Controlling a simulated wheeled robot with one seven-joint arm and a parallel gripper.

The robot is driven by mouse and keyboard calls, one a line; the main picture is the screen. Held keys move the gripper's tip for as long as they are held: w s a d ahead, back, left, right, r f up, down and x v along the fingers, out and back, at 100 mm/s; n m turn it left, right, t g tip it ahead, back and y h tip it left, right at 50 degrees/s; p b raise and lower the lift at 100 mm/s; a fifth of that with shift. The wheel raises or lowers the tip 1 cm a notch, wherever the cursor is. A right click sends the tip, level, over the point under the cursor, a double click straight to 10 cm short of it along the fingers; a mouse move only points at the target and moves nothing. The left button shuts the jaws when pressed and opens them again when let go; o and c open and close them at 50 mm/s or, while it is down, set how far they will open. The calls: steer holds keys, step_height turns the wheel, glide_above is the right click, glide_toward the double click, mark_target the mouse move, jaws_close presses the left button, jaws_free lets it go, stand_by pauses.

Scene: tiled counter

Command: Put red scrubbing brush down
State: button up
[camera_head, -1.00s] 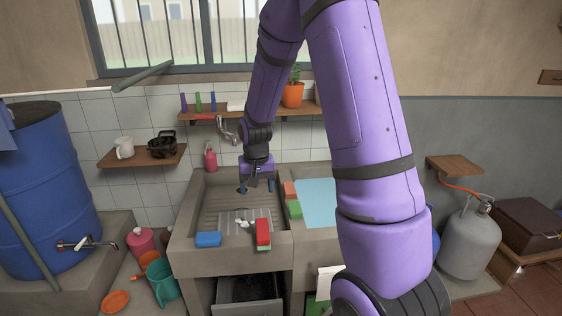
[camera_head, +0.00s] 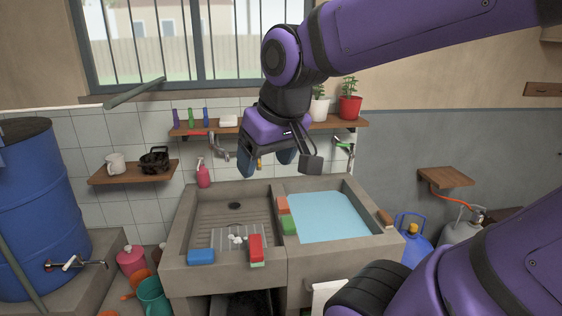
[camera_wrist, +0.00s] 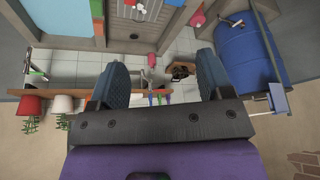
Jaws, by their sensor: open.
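A red block-shaped thing (camera_head: 255,246), which looks like the red scrubbing brush, lies on the front rim of the left sink basin (camera_head: 187,226), with a green part at its near end. My gripper (camera_head: 267,160) is open and empty, raised above the back of the sink and apart from the brush. In the wrist view my two blue finger pads stand wide apart with nothing between them (camera_wrist: 160,75). The bristles of the brush cannot be made out.
A blue block (camera_head: 201,256) lies on the front rim. An orange block (camera_head: 282,205) and green block (camera_head: 289,225) lie on the divider beside the water-filled basin (camera_head: 325,218). The wall shelf (camera_head: 325,124) with pots is close behind my gripper. A soap bottle (camera_head: 203,174) stands behind the sink.

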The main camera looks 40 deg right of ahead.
steer(key=shift+n+t, duration=0.3)
steer(key=shift+n, duration=0.1)
steer(key=s, duration=0.3)
steer(key=s+r, duration=0.1)
steer(key=shift+s+a, duration=0.35)
steer(key=shift+a, duration=0.05)
steer(key=shift+o, duration=0.4)
steer(key=shift+w, duration=0.1)
